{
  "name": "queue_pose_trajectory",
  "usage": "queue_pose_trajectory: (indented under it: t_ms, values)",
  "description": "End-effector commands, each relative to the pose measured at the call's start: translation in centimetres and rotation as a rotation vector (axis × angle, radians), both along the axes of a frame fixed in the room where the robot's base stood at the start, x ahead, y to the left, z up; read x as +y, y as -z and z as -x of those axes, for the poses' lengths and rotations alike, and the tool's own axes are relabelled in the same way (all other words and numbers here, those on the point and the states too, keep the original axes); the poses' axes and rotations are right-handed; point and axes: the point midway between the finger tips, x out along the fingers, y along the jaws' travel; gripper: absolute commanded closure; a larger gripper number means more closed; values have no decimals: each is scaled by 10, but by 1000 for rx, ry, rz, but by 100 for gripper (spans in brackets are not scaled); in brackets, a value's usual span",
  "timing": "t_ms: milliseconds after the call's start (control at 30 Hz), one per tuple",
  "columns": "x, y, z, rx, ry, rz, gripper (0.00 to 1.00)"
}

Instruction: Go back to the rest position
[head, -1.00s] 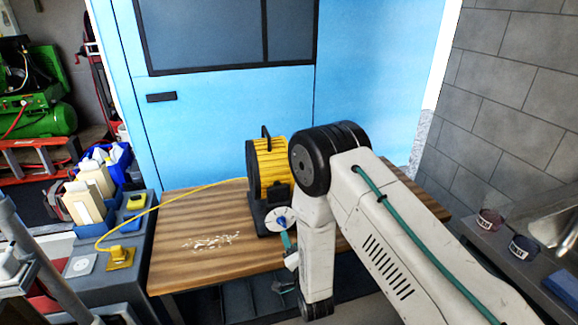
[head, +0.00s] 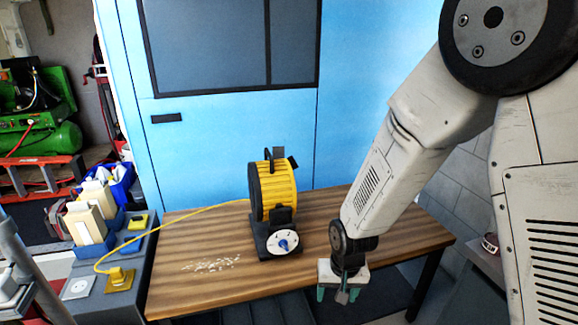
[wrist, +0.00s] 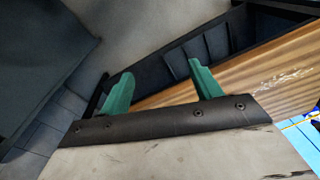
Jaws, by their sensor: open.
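My gripper (head: 340,294) hangs at the front right edge of the wooden table in the head view, pointing down. Its two green fingers (wrist: 160,88) stand apart in the wrist view with nothing between them. A yellow cable reel (head: 278,192) on a dark base stands upright on the table, left of my gripper and apart from it. A white disc with a blue centre (head: 284,242) shows at the front of its base.
The wooden table (head: 210,292) bears a patch of pale scraps (head: 211,265). A yellow cable (head: 170,222) runs left to a yellow socket (head: 117,277) on a grey bench. A blue cabinet (head: 215,140) stands behind. The table's right end is clear.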

Motion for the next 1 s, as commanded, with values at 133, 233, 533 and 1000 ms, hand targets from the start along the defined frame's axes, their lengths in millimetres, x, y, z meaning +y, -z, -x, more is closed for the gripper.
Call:
queue_pose_trajectory:
  t_ms: [133, 233, 533, 1000]
  values:
    - [-30, -65, 35, 94, -59, 26, 36]
    - [-49, -103, 61, 150, -92, 38, 36]
    - [-100, -201, 144, 236, -138, 55, 36]
    - [-143, -283, 216, 7, -32, 54, 36]
